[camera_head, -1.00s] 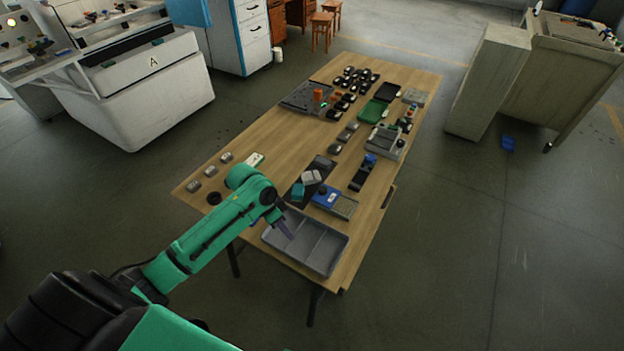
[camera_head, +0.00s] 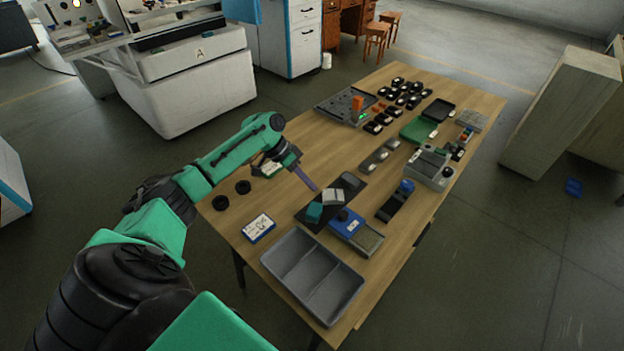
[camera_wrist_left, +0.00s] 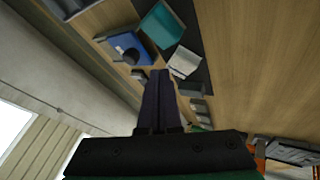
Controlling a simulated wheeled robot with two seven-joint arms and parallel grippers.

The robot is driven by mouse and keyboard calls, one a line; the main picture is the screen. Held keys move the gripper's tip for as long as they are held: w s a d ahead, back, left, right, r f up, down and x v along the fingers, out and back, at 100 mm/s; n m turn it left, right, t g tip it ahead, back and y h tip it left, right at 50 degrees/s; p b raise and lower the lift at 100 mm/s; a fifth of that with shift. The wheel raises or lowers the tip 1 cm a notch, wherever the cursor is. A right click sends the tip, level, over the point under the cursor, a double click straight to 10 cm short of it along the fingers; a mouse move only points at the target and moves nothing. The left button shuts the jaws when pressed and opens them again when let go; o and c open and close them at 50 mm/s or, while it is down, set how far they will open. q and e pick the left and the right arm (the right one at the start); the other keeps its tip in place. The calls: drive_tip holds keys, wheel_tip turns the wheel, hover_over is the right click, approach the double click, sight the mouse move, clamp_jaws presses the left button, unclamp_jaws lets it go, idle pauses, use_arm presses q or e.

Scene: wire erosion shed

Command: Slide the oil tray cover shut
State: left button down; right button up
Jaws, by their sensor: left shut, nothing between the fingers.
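The oil tray appears to be the blue unit near the table's front right. Its blue cover (camera_head: 345,221) carries a dark knob and lies over the left part. A greyish open section (camera_head: 368,240) shows at its right. The cover and knob also show in the left wrist view (camera_wrist_left: 122,45). My left gripper (camera_head: 316,188) is shut and empty, fingers pointing down and right, above the dark mat just beyond the blue unit. Its closed fingers show in the left wrist view (camera_wrist_left: 160,75), apart from the cover in the picture. My right gripper is not in view.
A teal block (camera_head: 314,212) and a pale block (camera_head: 333,197) lie on a dark mat close to the gripper. A grey divided bin (camera_head: 312,275) stands in front. A dark unit with a blue knob (camera_head: 395,203) stands right.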

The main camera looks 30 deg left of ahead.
sight(347, 220)
use_arm(q)
drive_tip(key=x, duration=0.6)
drive_tip(key=shift+w+d+f+p, duration=0.15)
drive_tip(key=shift+w+p, duration=0.15)
drive_tip(key=shift+w, duration=0.15)
drive_tip(key=d+p, duration=0.1)
drive_tip(key=s+d+p, duration=0.1)
drive_tip(key=d+p, duration=0.1)
drive_tip(key=shift+s+d+r, duration=0.15)
drive_tip(key=shift+s+r, duration=0.05)
drive_tip(key=shift+s+d, duration=0.15)
drive_tip(key=shift+f, duration=0.25)
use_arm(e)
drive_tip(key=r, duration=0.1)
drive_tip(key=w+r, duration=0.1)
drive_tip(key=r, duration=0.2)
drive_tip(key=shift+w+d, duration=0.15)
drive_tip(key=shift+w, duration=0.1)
